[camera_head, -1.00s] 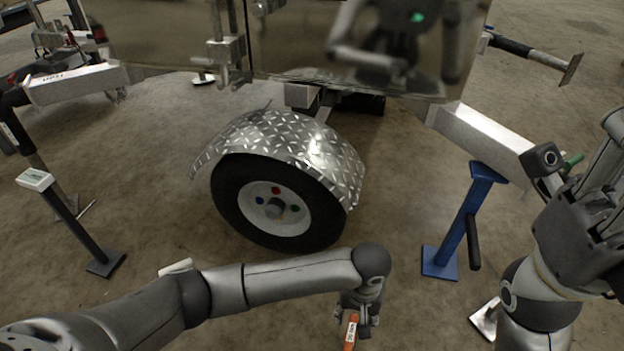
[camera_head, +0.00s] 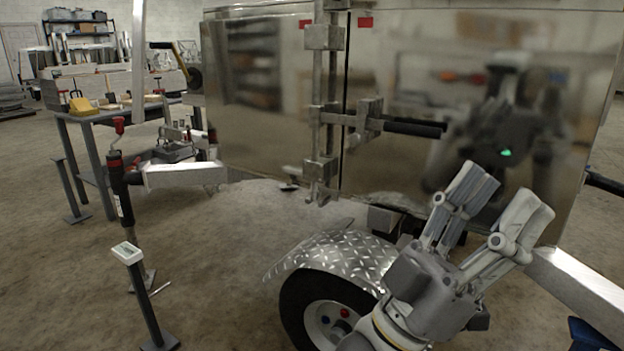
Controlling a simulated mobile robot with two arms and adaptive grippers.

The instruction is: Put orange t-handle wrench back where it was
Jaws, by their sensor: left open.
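My left gripper (camera_head: 506,196) is raised in front of the trailer's shiny wall at the lower right of the head view. Its two grey fingers point up and to the right, spread apart, with nothing visible between them. The orange t-handle wrench is not visible in this view. My right gripper is out of view.
The trailer wheel (camera_head: 328,318) under its diamond-plate fender (camera_head: 335,252) is partly hidden by my left arm. A workbench (camera_head: 97,113) with tools stands at the far left. A post with a pale top (camera_head: 128,253) stands at lower left. The floor between is mostly clear.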

